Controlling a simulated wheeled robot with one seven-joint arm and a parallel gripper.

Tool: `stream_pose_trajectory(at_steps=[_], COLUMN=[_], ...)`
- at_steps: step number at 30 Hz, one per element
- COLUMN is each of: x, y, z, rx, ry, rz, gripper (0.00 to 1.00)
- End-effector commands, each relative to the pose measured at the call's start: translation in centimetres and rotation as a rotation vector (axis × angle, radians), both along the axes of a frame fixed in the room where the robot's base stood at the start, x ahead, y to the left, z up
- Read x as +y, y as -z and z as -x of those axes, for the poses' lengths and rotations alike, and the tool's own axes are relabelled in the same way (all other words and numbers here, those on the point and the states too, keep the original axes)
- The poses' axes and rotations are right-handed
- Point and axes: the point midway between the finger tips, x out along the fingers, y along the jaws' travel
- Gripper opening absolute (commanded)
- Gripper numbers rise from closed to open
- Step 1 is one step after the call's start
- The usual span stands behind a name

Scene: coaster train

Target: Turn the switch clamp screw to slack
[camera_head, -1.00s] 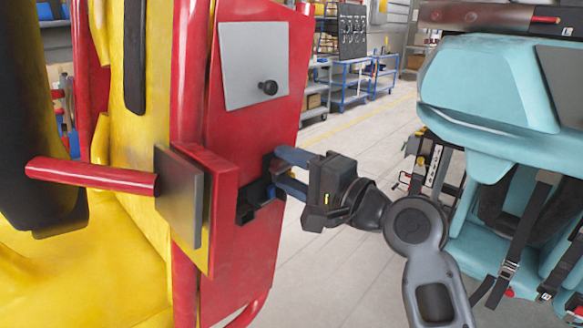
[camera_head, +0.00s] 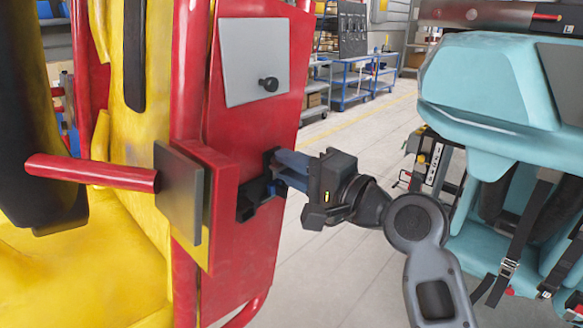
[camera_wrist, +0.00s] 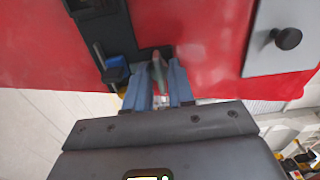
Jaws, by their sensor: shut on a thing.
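The clamp screw (camera_wrist: 158,72), a small greenish pin with a pinkish end, shows in the wrist view between the two blue fingers of my gripper (camera_wrist: 160,84). My gripper is shut on it, and its fingertips reach the black switch bracket (camera_wrist: 122,47) on the red panel. In the head view my gripper (camera_head: 279,166) reaches in from the right to the edge of the panel, and the fingers hide the screw. A small blue and black switch part (camera_wrist: 115,74) sits just left of the fingers in the wrist view. The bracket also shows in the head view (camera_head: 248,206).
A light grey plate with a black knob (camera_head: 245,50) is on the red panel (camera_head: 240,250) above the bracket. A red bar (camera_head: 90,174) and dark square pad (camera_head: 178,196) stick out at left. A teal seat (camera_head: 495,90) stands at right, with open floor between.

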Motion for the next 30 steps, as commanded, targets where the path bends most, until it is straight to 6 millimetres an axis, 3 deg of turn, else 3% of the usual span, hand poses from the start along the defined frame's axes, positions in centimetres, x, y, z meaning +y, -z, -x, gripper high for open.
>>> stream_pose_trajectory(at_steps=[11, 30], x=[-0.02, -0.05], y=[0.49, 0.56], z=[0.00, -0.02], rx=[-0.181, -0.661], ry=[0.000, 0.001], rz=[0.141, 0.517], gripper=[0.00, 0.00])
